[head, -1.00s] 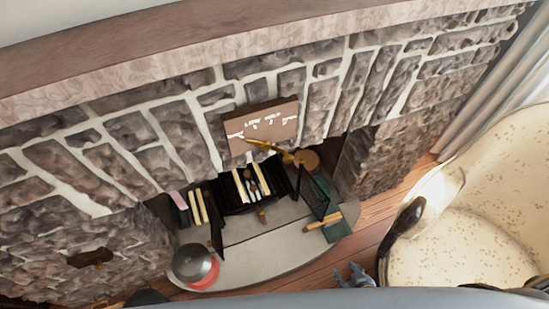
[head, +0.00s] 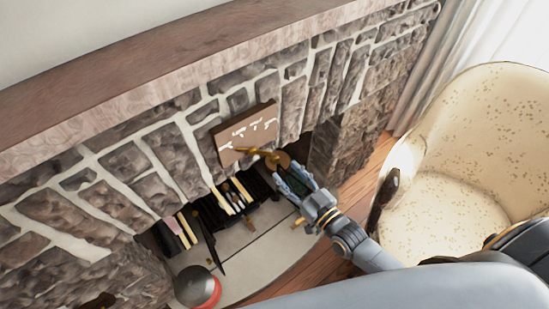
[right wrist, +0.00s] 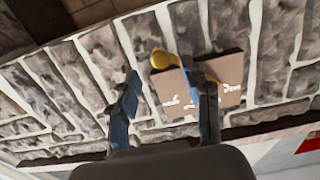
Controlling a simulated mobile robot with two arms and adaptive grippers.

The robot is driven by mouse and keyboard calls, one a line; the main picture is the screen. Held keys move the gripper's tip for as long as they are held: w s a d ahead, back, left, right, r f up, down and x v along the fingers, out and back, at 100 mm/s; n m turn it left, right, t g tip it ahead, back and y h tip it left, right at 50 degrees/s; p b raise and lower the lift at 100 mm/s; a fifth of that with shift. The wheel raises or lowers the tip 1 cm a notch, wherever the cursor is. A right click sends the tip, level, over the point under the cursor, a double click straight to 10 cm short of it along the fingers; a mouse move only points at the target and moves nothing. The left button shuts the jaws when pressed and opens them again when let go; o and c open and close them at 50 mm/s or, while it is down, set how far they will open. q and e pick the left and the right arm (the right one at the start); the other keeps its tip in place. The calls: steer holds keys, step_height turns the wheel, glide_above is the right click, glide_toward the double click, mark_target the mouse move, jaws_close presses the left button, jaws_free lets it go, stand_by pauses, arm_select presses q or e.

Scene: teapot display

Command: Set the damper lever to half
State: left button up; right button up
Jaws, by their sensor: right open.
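The damper lever is brass, with a round knob (head: 280,158). It runs from the lower part of a brown plate (head: 228,149) with white markings, its knob past the plate's lower right edge. The markings are too small to read, so I cannot tell its setting. My right gripper (head: 289,175) is open just below the knob in the head view. In the right wrist view the knob (right wrist: 160,59) shows beyond and between the fingers (right wrist: 166,85), and one finger covers part of the plate (right wrist: 231,69). Contact with the lever is not clear. My left gripper is out of view.
The plate is on a stone fireplace wall (head: 130,160) under a wooden mantel (head: 150,72). Below, the hearth (head: 250,252) holds dark panels and a grey and red round pot (head: 196,287). A cream speckled armchair (head: 470,130) stands at the right.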

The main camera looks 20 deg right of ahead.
mark_target(276, 161)
steer(key=x, duration=0.6)
steer(key=shift+w, duration=0.25)
jaws_close()
